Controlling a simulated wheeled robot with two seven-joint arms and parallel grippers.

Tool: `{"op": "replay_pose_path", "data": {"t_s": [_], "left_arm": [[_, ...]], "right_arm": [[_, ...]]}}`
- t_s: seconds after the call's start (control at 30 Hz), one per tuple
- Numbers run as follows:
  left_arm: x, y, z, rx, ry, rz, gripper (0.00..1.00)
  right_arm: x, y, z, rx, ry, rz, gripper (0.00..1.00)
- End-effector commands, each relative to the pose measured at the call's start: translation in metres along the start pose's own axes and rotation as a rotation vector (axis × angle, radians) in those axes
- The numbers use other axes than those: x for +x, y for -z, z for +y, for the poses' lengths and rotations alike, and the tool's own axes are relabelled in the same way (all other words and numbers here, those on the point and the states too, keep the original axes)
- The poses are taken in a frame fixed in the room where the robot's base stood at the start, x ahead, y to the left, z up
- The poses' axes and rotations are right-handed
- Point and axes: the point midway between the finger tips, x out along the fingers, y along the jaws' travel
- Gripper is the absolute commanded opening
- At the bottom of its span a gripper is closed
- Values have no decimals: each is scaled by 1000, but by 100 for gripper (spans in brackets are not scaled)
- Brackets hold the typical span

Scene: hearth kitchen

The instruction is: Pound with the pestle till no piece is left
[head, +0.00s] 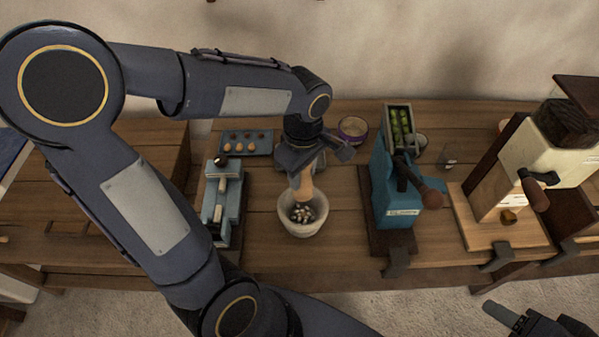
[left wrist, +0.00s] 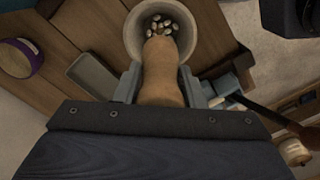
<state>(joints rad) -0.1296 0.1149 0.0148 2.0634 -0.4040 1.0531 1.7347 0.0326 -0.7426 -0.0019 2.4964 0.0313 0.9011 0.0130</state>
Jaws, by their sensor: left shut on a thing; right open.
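A pale stone mortar (head: 303,226) stands on the wooden bench in the middle of the head view. It also shows at the top of the left wrist view (left wrist: 133,40). Several light pieces (left wrist: 162,27) lie on its dark inside. My left gripper (head: 304,172) is above the mortar, shut on the wooden pestle (head: 304,187). The pestle points down into the mortar, its lower end among or just above the pieces; I cannot tell if it touches them. My right gripper (head: 549,325) shows only partly at the lower right, open, away from the mortar.
A blue tray with eggs (head: 246,143) and a blue press-like device (head: 222,203) are left of the mortar. A purple-rimmed bowl (head: 353,129) is behind. A blue crank mill (head: 394,180) and a wooden grinder (head: 534,165) stand to the right.

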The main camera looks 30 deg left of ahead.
Motion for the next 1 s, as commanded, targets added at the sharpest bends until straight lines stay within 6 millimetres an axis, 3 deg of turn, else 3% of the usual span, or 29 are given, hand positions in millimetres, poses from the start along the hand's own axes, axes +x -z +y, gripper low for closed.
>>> {"op": "replay_pose_path", "data": {"t_s": [0.63,1.0], "left_arm": [[54,0,0,0,0,-1,0],[61,0,0,0,-1,0,0]], "right_arm": [[37,-19,17,0,0,0,56],[42,-21,19,0,0,0,56]]}}
